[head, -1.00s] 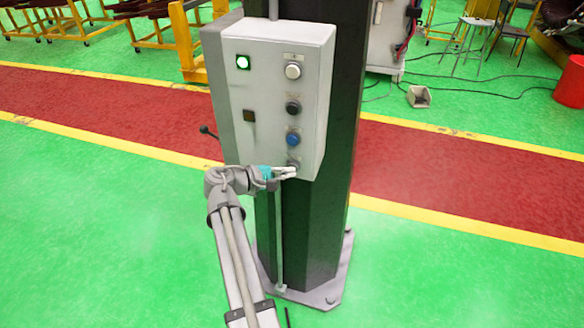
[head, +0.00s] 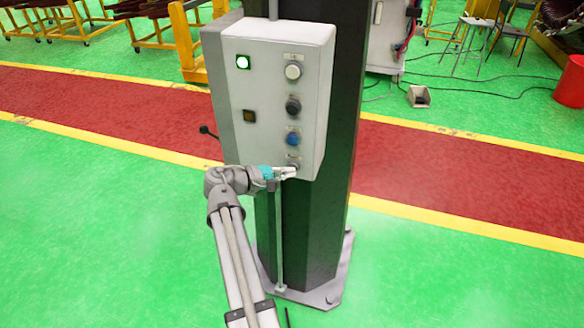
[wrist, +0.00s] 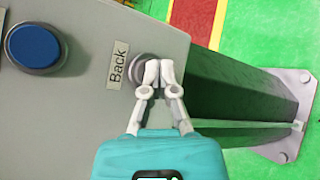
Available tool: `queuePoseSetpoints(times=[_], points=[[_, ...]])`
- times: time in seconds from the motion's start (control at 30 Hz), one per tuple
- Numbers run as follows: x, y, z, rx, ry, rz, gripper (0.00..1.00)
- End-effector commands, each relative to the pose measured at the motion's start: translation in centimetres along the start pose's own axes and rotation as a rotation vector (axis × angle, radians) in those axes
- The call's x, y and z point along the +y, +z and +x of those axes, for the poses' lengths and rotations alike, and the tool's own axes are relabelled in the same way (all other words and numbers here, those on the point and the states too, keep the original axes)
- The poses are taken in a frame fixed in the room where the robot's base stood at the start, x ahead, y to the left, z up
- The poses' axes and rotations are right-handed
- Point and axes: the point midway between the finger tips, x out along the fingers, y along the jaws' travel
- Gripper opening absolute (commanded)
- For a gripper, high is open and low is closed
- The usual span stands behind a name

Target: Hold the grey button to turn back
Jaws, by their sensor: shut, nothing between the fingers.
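The grey button (wrist: 139,69) sits beside a label reading "Back" on the control box. In the head view it is the lowest button (head: 294,162) in the right-hand column. My gripper (wrist: 159,70) is shut and empty, with its fingertips over the button's edge and hiding part of it. In the head view my gripper (head: 293,171) is at the lower part of the box front. The fingertips look in contact with the button or very close to it; I cannot tell whether the button is pressed in.
The grey control box (head: 270,75) is mounted on a dark column (head: 344,110). Above the grey button are a blue button (head: 293,138), a black button (head: 293,105) and a white button (head: 293,71). A green lamp (head: 243,62) is lit. The floor around the column is clear.

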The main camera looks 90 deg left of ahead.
Motion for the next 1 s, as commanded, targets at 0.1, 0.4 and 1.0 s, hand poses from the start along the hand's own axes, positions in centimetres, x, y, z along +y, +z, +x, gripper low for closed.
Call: queuePoseSetpoints(times=[0.1, 0.4, 1.0], points=[[0.0, 0.0, 0.0, 0.001, 0.001, 0.000, 0.00], [-0.5, 0.5, -0.6, 0.000, 0.000, 0.000, 0.00], [-0.9, 0.8, -1.1, 0.000, 0.000, 0.000, 0.00]])
